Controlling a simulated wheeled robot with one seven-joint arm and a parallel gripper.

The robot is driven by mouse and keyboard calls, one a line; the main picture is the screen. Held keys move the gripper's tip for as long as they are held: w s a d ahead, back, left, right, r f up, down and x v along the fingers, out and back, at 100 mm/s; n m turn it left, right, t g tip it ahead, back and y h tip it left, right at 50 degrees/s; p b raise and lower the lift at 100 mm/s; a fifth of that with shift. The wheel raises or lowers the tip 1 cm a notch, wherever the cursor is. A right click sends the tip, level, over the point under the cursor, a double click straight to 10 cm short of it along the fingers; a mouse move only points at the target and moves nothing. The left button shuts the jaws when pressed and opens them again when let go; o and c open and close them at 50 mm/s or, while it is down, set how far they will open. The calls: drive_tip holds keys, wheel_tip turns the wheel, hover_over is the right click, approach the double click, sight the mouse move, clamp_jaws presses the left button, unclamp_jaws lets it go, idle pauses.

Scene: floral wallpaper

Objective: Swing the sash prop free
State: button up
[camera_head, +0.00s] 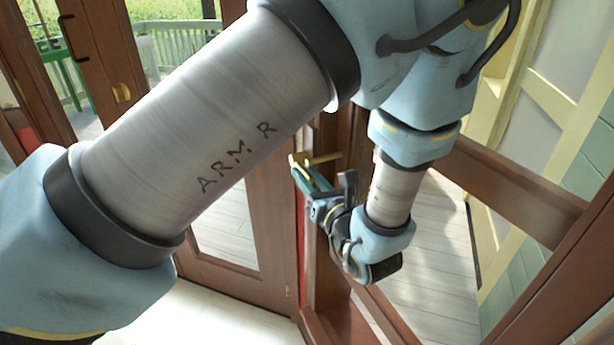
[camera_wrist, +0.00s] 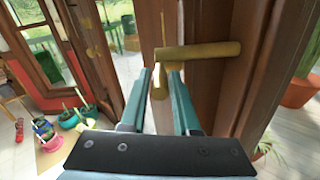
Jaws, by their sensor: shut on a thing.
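The sash prop appears to be the brass lever (camera_wrist: 205,50) on the brown wooden post (camera_wrist: 215,100). Its bar lies roughly level, and a short end turns down between my fingertips. It also shows in the head view as a small brass bar (camera_head: 324,158) just right of my fingertips. My gripper (camera_wrist: 160,82), with teal fingers, is shut on this down-turned end; it also shows in the head view (camera_head: 298,168). The fingers hide part of the lever's lower end.
A glazed wooden door (camera_head: 225,215) stands to the left of the post. A low wooden rail (camera_head: 515,190) crosses on the right.

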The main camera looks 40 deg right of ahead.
clamp_jaws()
idle(0.9)
